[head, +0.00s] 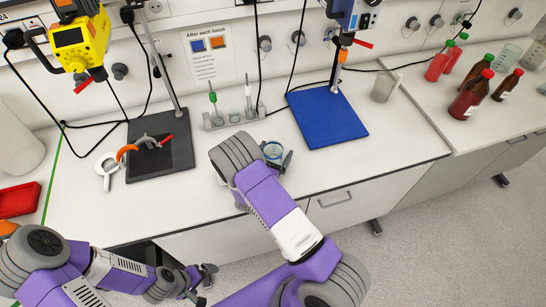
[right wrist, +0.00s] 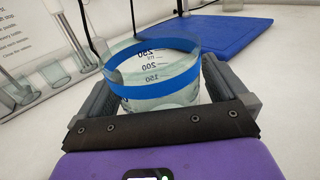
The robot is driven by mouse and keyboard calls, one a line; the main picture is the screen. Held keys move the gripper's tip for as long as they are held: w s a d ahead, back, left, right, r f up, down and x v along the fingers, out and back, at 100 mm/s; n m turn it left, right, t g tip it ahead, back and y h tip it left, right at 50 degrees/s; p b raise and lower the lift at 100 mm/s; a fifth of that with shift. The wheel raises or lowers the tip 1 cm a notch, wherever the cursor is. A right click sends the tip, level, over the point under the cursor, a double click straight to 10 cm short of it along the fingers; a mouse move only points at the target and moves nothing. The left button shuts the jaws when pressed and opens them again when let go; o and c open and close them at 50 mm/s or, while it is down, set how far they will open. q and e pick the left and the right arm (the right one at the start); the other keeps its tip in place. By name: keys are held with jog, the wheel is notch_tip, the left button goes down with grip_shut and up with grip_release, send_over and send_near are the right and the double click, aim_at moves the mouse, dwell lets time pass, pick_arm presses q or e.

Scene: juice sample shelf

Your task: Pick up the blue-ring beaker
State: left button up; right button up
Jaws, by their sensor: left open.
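The blue-ring beaker (right wrist: 152,85) is a clear glass with volume marks and a blue band. In the head view the beaker (head: 273,150) is near the middle of the bench, partly hidden by my right arm. My right gripper (right wrist: 158,95) has one finger on each side of it, with no clear gap visible between fingers and glass. In the head view only part of the right gripper (head: 277,158) shows. I cannot tell whether the beaker's base touches the bench. My left gripper (head: 207,276) is open and empty, low in front of the bench.
A blue mat (head: 328,117) lies right of the beaker. A black board (head: 160,145) with clamps is at left. A clear beaker (head: 384,86) and red bottles (head: 470,96) stand further right. A red tray (head: 19,200) is far left.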

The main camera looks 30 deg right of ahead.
jog(key=c, duration=1.2)
jog(key=shift+r, duration=0.15)
